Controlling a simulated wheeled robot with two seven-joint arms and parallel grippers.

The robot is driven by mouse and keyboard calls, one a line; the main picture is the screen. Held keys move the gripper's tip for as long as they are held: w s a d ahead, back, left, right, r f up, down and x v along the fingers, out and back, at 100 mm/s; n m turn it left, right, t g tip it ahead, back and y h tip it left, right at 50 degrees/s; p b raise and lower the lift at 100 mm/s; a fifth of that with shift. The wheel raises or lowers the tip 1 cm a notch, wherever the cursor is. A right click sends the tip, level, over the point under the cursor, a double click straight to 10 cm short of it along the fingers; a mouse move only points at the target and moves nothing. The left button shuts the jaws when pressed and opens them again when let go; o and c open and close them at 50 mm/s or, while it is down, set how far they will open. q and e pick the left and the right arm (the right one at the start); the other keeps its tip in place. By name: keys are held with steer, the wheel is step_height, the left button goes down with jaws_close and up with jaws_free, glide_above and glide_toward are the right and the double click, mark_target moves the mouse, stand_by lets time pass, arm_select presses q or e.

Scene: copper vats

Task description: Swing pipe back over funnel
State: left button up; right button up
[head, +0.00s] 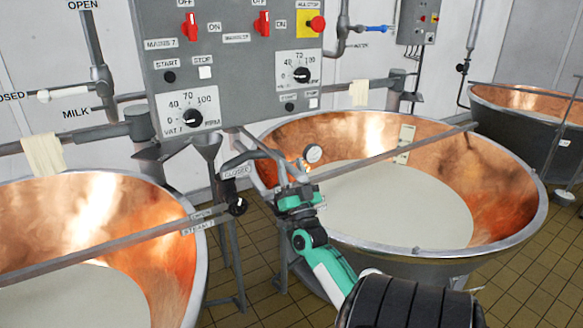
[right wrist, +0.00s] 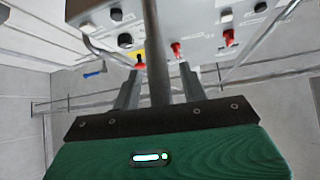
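The funnel (head: 207,146) stands below the control panel, between the two copper vats. A grey pipe (head: 250,137) runs down to the right, close beside my right gripper (head: 272,160), above the rim of the middle vat. In the right wrist view, a dark grey bar (right wrist: 155,50), probably this pipe, lies between the two fingers of the right gripper (right wrist: 160,85). The fingers stand apart with gaps on both sides of the bar. My left gripper is not in view.
The left vat (head: 165,225) and middle vat (head: 500,195) hold pale liquid, each crossed by a metal bar. The control panel (head: 235,75) hangs above the funnel. Tiled floor shows between the vats.

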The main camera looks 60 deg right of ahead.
steer(key=shift+f, duration=0.15)
steer(key=shift+s+a+f, duration=0.15)
steer(key=shift+a+f, duration=0.05)
steer(key=shift+f, duration=0.05)
steer(key=b+v, duration=0.5)
steer(key=v, duration=0.8)
steer(key=shift+b, duration=0.4)
